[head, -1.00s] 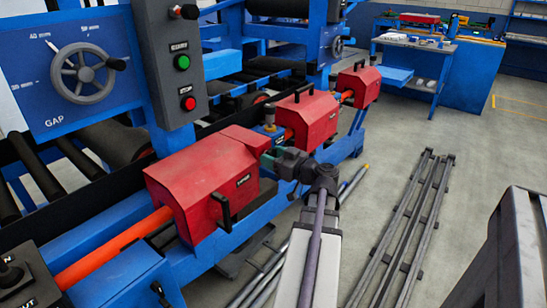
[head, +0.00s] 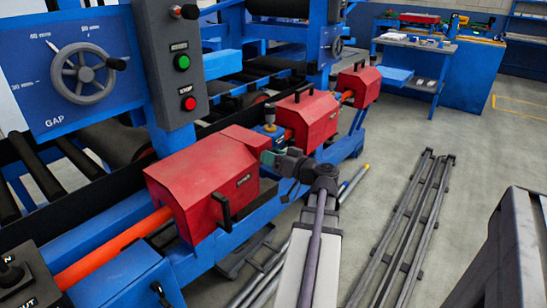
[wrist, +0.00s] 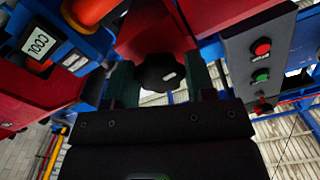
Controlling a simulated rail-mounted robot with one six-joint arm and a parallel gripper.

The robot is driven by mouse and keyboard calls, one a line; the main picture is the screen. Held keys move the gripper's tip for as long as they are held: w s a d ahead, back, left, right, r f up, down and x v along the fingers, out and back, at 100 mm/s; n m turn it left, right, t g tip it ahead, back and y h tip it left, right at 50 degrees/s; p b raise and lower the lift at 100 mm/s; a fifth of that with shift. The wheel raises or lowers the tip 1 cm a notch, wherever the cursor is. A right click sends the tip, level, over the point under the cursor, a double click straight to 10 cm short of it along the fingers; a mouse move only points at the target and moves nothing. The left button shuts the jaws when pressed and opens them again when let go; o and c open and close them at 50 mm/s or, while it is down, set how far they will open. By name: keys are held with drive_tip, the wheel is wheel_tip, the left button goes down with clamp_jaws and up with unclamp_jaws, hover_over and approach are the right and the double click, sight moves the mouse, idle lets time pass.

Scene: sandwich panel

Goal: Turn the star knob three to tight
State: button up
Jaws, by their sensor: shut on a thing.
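The black star knob (wrist: 160,73) shows in the wrist view, with a small pale mark on its face, in front of a red housing. My gripper (wrist: 160,80) has its two dark green fingers shut on the knob, one on each side. In the head view my gripper (head: 268,158) reaches in at the right end of the nearest red guard (head: 200,175). There the knob is hidden behind the guard and my gripper. I cannot read any tight mark.
A grey box with a green and a red button (head: 175,75) stands above the guards. More red guards (head: 308,118) line the blue frame behind my gripper. Grey rails (head: 405,230) lie on the floor at right.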

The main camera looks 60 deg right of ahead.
drive_tip(key=m, duration=1.9)
drive_tip(key=shift+a+r+m, duration=0.1)
drive_tip(key=shift+r+m, duration=0.05)
drive_tip(key=shift+m, duration=0.15)
idle(0.3)
drive_tip(key=o, duration=0.9)
drive_tip(key=s, duration=1.1)
drive_tip(key=shift+a, duration=0.15)
